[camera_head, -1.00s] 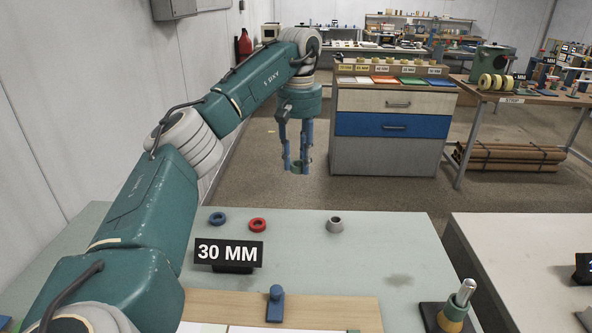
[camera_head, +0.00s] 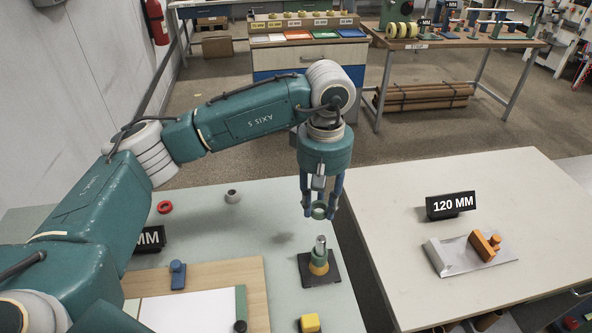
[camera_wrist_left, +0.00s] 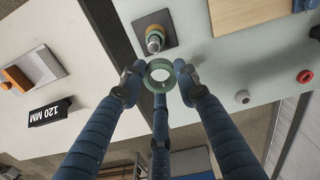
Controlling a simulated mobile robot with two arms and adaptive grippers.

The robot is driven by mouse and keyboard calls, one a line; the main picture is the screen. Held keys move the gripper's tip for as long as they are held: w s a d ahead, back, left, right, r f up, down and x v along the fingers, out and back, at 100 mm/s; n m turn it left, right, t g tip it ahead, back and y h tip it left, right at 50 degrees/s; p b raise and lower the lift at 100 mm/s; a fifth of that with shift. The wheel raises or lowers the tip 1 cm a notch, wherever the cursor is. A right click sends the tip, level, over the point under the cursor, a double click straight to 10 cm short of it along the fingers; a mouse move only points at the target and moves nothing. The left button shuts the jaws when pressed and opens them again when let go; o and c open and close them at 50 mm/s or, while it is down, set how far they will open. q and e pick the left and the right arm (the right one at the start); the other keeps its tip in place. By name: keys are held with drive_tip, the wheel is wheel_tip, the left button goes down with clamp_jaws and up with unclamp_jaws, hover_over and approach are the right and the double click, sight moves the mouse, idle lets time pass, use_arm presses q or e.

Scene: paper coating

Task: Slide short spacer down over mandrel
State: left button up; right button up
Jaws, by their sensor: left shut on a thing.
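My left gripper (camera_head: 321,208) is shut on a small green ring, the short spacer (camera_head: 318,212). The spacer also shows between the fingertips in the left wrist view (camera_wrist_left: 148,80), with its hole facing the camera. The mandrel (camera_head: 320,245) is an upright post with a bare metal tip. It stands on a black square base (camera_head: 334,279), with a green piece and a yellowish collar around its lower part. In the head view the spacer is above the mandrel tip and apart from it. The mandrel tip also shows in the left wrist view (camera_wrist_left: 155,42). My right gripper is not in view.
A wooden board (camera_head: 258,275) with white paper lies left of the mandrel. A yellow block (camera_head: 310,323) sits in front. A red ring (camera_head: 165,207) and a grey ring (camera_head: 233,197) lie farther back. A second table (camera_head: 400,185) with a 120 MM sign (camera_head: 450,205) stands to the right.

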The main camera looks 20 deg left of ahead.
sight(324, 218)
use_arm(q)
drive_tip(key=shift+s+d, duration=0.55)
drive_tip(key=shift+d, duration=0.05)
drive_tip(key=shift+d+b, duration=0.1)
drive_tip(key=shift+b, duration=0.3)
drive_tip(key=shift+f+b, duration=0.3)
drive_tip(key=shift+f, duration=0.05)
wheel_tip(324, 218, down, 5)
drive_tip(key=b, duration=0.4)
drive_tip(key=shift+b, duration=0.3)
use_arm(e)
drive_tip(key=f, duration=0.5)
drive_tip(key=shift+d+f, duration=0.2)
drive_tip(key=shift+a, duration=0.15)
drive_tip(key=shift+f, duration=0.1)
